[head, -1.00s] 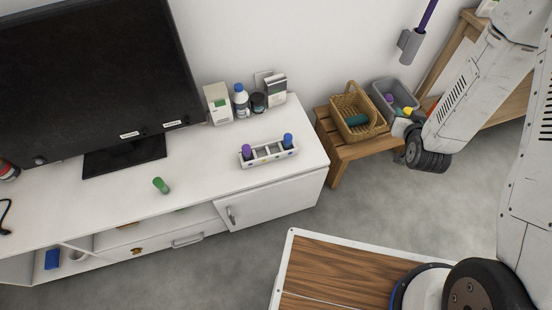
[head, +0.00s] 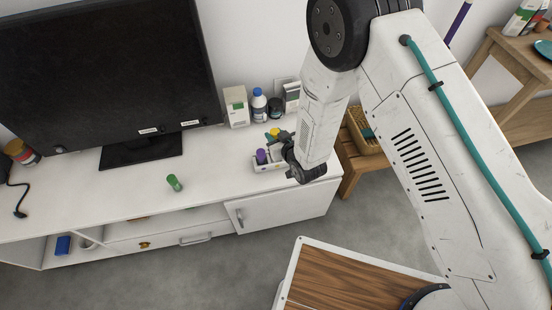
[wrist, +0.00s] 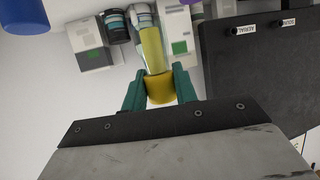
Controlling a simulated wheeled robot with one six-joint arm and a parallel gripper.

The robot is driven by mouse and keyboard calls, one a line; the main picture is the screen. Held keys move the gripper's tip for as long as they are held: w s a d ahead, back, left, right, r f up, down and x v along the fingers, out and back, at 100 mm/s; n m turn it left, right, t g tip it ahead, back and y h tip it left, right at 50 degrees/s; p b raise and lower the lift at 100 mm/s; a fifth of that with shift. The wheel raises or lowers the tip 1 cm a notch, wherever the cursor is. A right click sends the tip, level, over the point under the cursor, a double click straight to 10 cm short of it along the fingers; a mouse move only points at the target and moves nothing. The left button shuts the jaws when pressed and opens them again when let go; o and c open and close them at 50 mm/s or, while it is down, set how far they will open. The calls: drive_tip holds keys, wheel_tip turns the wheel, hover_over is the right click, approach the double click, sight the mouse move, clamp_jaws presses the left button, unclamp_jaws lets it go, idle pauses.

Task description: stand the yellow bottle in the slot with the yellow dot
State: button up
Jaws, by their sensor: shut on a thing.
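The yellow bottle is held in my gripper (wrist: 159,84). In the wrist view its yellow cap (wrist: 161,90) is between the green fingers, and its paler body (wrist: 152,49) points away from me. In the head view the yellow bottle (head: 274,131) shows just beside my gripper (head: 283,141), above the white slotted rack (head: 267,168) on the cabinet. A purple-capped bottle (head: 261,156) stands at the rack's left end. My gripper and arm hide the rack's right part. I cannot make out the yellow dot.
A white box (head: 236,107), a blue-capped bottle (head: 259,104) and a dark jar (head: 275,108) stand behind the rack. A green bottle (head: 174,183) is on the cabinet (head: 120,205) to the left, before the TV (head: 110,75). The cabinet top between them is clear.

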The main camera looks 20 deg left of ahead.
wheel_tip(320, 180, down, 9)
drive_tip(key=shift+f, duration=0.15)
drive_tip(key=shift+f, duration=0.1)
idle(0.3)
drive_tip(key=o, duration=0.7)
